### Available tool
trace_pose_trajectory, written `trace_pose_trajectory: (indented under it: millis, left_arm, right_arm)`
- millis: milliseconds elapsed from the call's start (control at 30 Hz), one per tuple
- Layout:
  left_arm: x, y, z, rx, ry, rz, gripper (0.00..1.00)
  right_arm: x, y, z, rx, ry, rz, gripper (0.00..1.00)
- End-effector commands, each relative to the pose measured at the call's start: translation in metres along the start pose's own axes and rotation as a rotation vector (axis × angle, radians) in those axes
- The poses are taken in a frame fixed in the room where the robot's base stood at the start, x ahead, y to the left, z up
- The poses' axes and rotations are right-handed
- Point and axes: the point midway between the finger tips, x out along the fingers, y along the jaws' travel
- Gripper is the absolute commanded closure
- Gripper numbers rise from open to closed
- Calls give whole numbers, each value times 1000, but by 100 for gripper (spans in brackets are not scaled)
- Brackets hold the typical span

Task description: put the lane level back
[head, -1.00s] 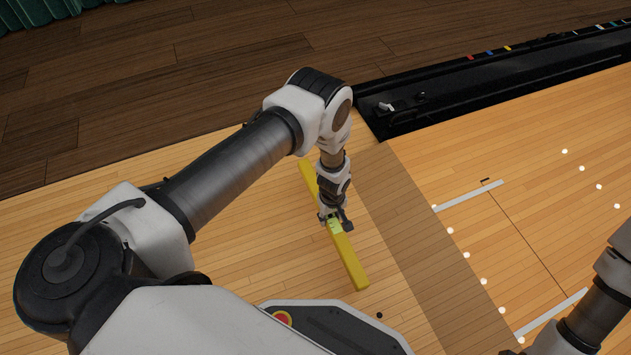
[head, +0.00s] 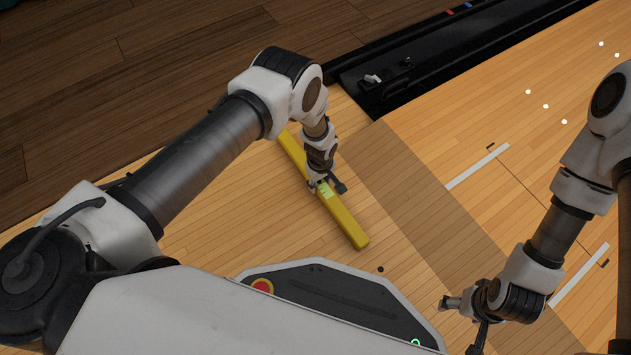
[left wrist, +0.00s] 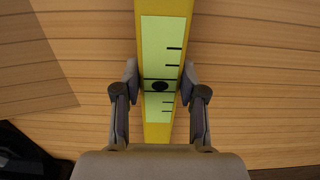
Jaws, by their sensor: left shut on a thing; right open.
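The lane level is a long yellow bar (head: 345,224) over the light wooden floor, slanting from upper left to lower right in the head view. My left gripper (head: 321,184) is shut on it near its middle, at the pale green scale. In the left wrist view the level (left wrist: 163,6) runs between the two fingers (left wrist: 160,88), with dark marks and a black dot on its green face. I cannot tell whether the level touches the floor. My right gripper (head: 462,322) is open and empty at the lower right, apart from the level.
A black gutter (head: 385,92) with a small fitting (head: 372,79) runs along the lane's far side. A darker floor band (head: 400,185) and white strips (head: 478,166) lie to the right. A small dark dot (head: 380,269) is on the floor near the level's lower end.

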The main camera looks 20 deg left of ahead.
Motion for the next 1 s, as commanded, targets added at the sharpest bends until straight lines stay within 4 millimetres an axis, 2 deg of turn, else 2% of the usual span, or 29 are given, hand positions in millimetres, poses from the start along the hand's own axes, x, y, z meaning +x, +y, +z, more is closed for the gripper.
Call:
trace_pose_trajectory:
  millis: [167,200,233,267,533,667,767,1000]
  left_arm:
    - [4,0,0,0,0,0,100]
    - [2,0,0,0,0,0,48]
    - [2,0,0,0,0,0,38]
    - [2,0,0,0,0,0,34]
    - [2,0,0,0,0,0,34]
    - [-9,0,0,0,0,0,34]
    - [-30,0,0,0,0,0,34]
    - [-94,0,0,0,1,1,34]
  right_arm:
    - [4,0,0,0,0,0,29]
    - [3,0,0,0,0,0,29]
    - [3,0,0,0,0,0,29]
    - [3,0,0,0,0,0,29]
    - [2,0,0,0,0,0,29]
    - [-6,0,0,-1,-1,0,29]
    - [-19,0,1,-3,-2,0,29]
    - [-52,-1,2,-8,-5,-1,29]
